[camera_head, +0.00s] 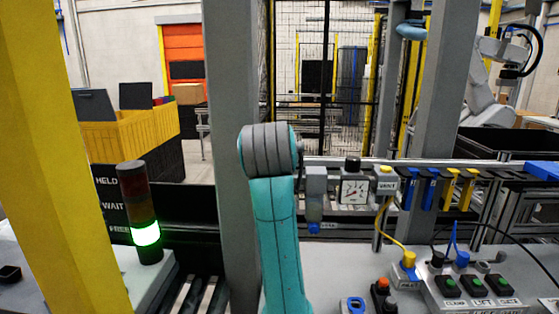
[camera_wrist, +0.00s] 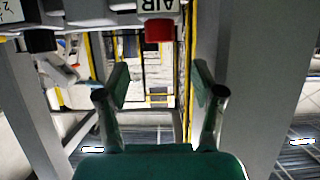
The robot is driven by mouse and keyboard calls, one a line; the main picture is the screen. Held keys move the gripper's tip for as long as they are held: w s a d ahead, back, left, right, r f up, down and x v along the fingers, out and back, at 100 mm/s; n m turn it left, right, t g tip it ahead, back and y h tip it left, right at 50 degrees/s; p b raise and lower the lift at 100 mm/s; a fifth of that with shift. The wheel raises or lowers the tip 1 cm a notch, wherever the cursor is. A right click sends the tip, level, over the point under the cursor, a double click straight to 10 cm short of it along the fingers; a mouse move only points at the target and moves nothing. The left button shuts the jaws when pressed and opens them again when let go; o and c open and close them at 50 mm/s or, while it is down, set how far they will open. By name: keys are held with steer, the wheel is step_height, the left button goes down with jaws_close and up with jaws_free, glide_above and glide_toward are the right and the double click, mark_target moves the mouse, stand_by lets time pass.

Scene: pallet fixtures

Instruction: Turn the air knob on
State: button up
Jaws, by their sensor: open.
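The air knob (camera_wrist: 159,30) is a red block at the top centre of the wrist view, beside a white plate (camera_wrist: 158,6) lettered AIR that the upper edge cuts. My gripper (camera_wrist: 161,85) is open, its two fingers apart with nothing between them. The knob shows beyond the gap between the fingers, apart from both. In the head view my teal arm stands in front of the left end of the air unit; my gripper and the red knob do not show there.
A pressure gauge (camera_head: 354,190) with a black knob (camera_head: 353,163) and a box marked VALVE (camera_head: 385,184) sit right of my arm. A grey post (camera_head: 232,120) stands close on its left. A button panel (camera_head: 476,288) and cables lie at the lower right. A signal tower (camera_head: 140,210) glows green.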

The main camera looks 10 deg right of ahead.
steer(key=x, duration=1)
steer(key=shift+s, duration=0.1)
steer(key=c, duration=1.2)
